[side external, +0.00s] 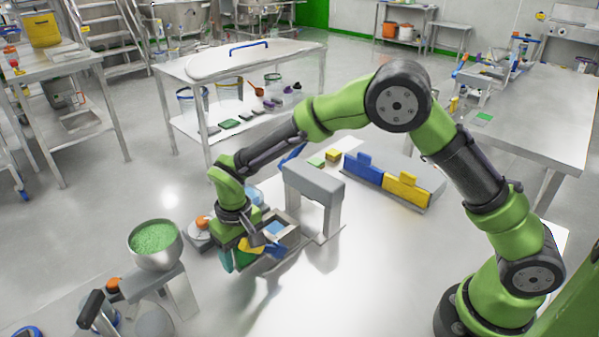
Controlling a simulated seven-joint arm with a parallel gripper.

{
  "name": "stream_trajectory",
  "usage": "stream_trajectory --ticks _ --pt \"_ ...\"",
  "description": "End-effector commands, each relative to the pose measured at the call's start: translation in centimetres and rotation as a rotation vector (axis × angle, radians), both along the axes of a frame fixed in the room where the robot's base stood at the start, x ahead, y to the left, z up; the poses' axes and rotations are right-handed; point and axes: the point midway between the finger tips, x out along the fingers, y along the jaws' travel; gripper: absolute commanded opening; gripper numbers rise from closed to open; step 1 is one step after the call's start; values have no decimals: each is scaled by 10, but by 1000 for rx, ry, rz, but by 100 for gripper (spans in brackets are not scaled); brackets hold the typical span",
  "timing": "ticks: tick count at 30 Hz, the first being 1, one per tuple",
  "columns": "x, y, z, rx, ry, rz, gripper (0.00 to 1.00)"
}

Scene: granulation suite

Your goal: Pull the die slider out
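My gripper (264,243) is low over the front left of the white work table, its fingers at a small grey metal fixture (290,222). A light blue piece (275,229) sits in the fixture. A blue part (275,249) and a yellow part (250,246) are right at the fingers. The picture is too small to tell which of these is the die slider, whether the fingers touch any part, or whether they are open or shut.
A grey arch (315,183) stands just right of the fixture. Behind it, blue (363,171) and yellow (406,189) blocks stand on a grey plate. A steel bowl of green granules (154,239) stands left of my gripper. The table's front middle is clear.

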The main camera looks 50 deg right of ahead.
Motion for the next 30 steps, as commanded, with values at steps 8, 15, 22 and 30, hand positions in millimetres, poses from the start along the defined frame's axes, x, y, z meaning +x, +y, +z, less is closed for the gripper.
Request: stream_trajectory --ticks 8,15,22,30 --pt "-1 3 2 5 0 4 60" --pt "0 3 21 6 -4 3 60" --pt "0 3 74 6 -7 3 60" --pt "0 1 135 3 -5 2 60"
